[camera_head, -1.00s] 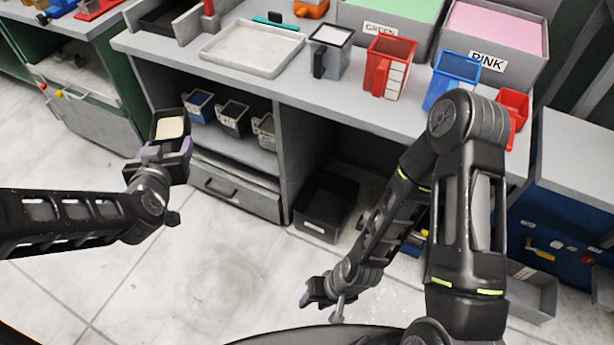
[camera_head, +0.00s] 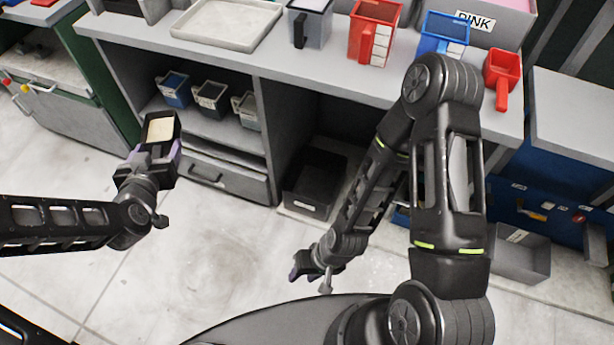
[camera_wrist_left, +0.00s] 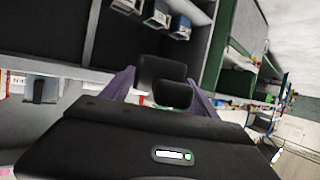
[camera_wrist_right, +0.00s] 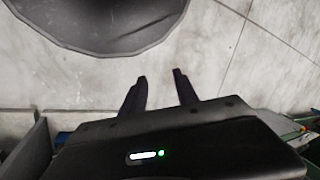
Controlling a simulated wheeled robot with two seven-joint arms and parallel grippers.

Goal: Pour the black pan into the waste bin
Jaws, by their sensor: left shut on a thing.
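The black pan (camera_head: 174,126) holds a cream-coloured block or fill and is level or nearly so. My left gripper (camera_head: 156,152) is shut on it, out over the floor in front of the bench. In the left wrist view the black pan (camera_wrist_left: 160,72) sits between the purple fingers of my left gripper (camera_wrist_left: 162,90); its contents are hidden there. My right gripper (camera_head: 298,272) is low over the floor, and the right wrist view shows it open and empty (camera_wrist_right: 162,82). A black open bin (camera_head: 315,180) with a small label stands under the bench; I cannot read it as the waste bin.
The grey bench (camera_head: 330,75) carries a pale tray (camera_head: 228,22), a grey jug (camera_head: 310,25), a red jug (camera_head: 374,32), a blue jug (camera_head: 442,36) and a red scoop (camera_head: 502,70). A grey bin (camera_head: 520,256) stands at right. The floor (camera_head: 215,255) before the bench is clear.

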